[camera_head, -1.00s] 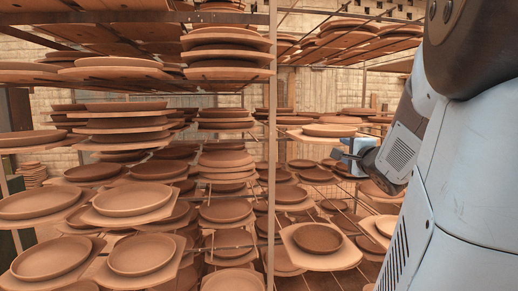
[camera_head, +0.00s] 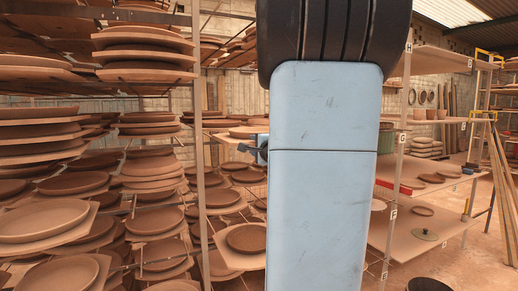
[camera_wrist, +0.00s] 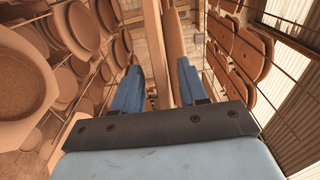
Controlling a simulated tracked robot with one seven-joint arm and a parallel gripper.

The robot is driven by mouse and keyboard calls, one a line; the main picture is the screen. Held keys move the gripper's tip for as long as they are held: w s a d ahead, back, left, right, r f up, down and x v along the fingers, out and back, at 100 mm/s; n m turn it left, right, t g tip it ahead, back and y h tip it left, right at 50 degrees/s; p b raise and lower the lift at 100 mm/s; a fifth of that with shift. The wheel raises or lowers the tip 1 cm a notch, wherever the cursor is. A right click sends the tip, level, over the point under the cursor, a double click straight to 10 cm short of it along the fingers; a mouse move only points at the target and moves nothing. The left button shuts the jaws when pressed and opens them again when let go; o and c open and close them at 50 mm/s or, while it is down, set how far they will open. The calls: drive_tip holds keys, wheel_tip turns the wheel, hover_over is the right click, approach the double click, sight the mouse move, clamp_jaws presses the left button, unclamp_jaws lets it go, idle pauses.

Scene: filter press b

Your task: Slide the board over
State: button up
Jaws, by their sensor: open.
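Many light boards carrying round brown clay plates fill the racks, and I cannot tell which one the task means. One board (camera_head: 224,258) with a plate (camera_head: 247,238) on it juts from the rack, low and left of my arm. Another board with a plate (camera_head: 248,131) shows behind my gripper at mid height. My gripper (camera_head: 250,147) is partly hidden by my arm in the head view.
A rack post (camera_head: 200,190) stands left of my arm. In the wrist view, boards with plates (camera_wrist: 245,60) hang close on the right and a large plate (camera_wrist: 22,80) is near on the left. A lettered shelf unit (camera_head: 425,235) stands on the right, with open floor beyond.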

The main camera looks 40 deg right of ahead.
drive_tip(key=shift+x, duration=1.2)
clamp_jaws()
drive_tip(key=shift+f, duration=0.1)
idle(0.5)
